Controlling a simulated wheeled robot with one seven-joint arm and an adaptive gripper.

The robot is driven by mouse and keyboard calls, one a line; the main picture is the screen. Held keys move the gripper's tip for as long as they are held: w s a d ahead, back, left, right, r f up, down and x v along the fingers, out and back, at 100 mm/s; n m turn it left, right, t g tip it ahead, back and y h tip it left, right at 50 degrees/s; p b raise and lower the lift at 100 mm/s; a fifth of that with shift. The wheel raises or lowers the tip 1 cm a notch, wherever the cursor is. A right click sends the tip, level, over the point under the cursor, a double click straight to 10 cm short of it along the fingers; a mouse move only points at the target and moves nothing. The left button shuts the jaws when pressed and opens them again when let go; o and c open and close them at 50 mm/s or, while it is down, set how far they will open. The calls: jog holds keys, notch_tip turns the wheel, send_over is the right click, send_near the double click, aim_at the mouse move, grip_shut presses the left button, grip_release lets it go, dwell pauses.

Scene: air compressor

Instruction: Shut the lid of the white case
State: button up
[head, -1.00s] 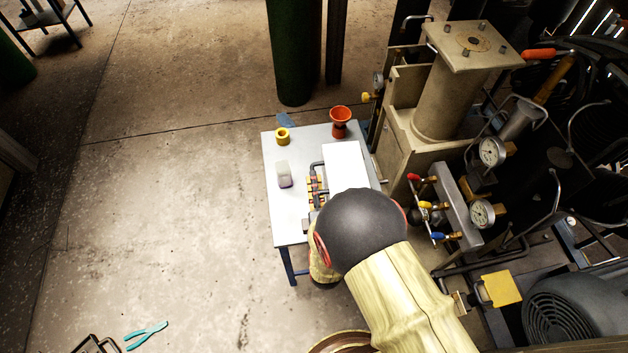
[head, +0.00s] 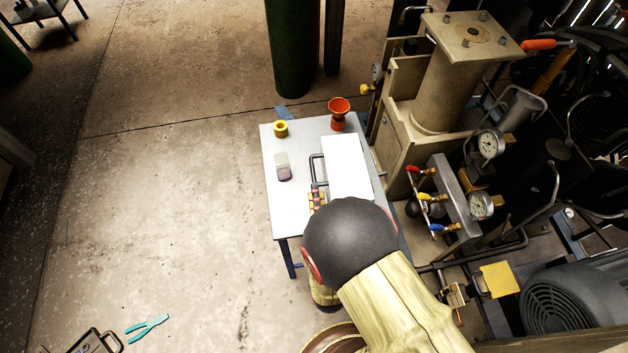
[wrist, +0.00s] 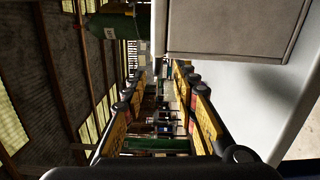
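The white case (head: 347,160) shows as a white rectangle on the right half of the small table in the head view. How far its lid stands open I cannot tell; my arm hides its near end. In the wrist view a pale grey, box-like surface with a white edge, probably the case (wrist: 237,28), fills the upper right. My gripper (wrist: 160,75) points along its side, with its two yellow-labelled fingers apart and nothing seen between them. In the head view my gripper (head: 317,168) is at the left side of the case; contact is unclear.
The light table (head: 291,210) also bears a yellow ring (head: 281,129), a small clear container with purple contents (head: 283,168) and an orange cup-shaped object (head: 339,112). The compressor with gauges (head: 435,100) stands close on the right. Teal pliers (head: 147,327) lie on the open floor at left.

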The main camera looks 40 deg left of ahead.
jog(key=shift+v, duration=2.3)
